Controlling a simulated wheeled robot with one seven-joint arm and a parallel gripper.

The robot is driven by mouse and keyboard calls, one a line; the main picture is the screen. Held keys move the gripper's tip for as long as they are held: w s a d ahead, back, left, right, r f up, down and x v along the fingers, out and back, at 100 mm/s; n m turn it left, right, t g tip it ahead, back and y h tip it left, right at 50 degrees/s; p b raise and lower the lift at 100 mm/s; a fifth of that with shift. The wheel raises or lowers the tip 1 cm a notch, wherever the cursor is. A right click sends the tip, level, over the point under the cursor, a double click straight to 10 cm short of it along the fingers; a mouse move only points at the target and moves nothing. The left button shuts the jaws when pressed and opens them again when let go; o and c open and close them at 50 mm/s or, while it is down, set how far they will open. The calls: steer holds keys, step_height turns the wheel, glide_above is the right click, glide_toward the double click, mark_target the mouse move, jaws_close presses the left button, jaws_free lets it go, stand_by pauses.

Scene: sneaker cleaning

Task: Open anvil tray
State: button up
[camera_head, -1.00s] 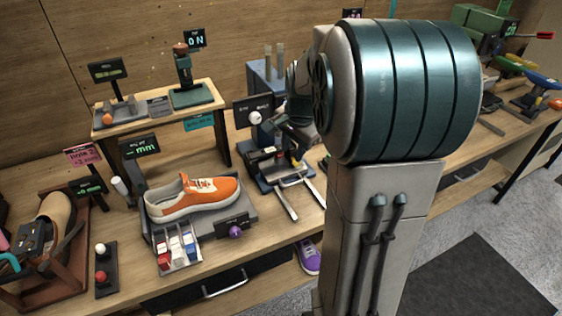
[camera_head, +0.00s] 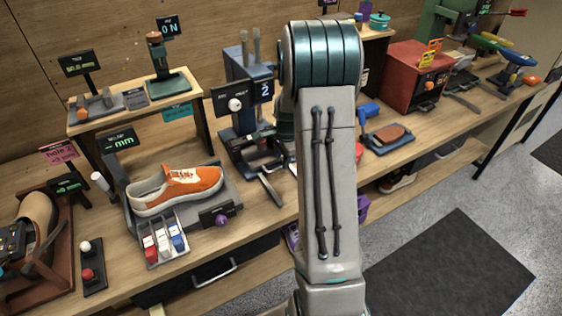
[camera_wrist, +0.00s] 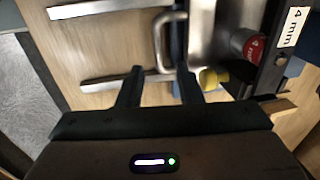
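The anvil press (camera_head: 245,150) stands on the bench, left of my arm. In the wrist view, two metal rails (camera_wrist: 95,84) jut over the wood, with a U-shaped metal handle (camera_wrist: 163,42) between them, which I take to be the tray's. My gripper (camera_wrist: 160,72) is open, its two dark fingers pointing at the handle. The handle shows at the gap between the fingertips; I cannot tell whether they touch it. A red knob (camera_wrist: 250,46) beside a "4 mm" label sits to the right. My arm hides the gripper and the handle in the head view.
An orange sneaker (camera_head: 180,186) rests on a measuring stand left of the press. A drawer handle (camera_head: 214,272) is on the bench front. A red box (camera_head: 412,80) and a blue-handled tool (camera_head: 368,113) stand right of my arm.

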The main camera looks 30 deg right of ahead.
steer(key=shift+w+f, duration=0.15)
steer(key=shift+f, duration=0.65)
steer(key=shift+w+f, duration=0.15)
steer(key=shift+f, duration=0.65)
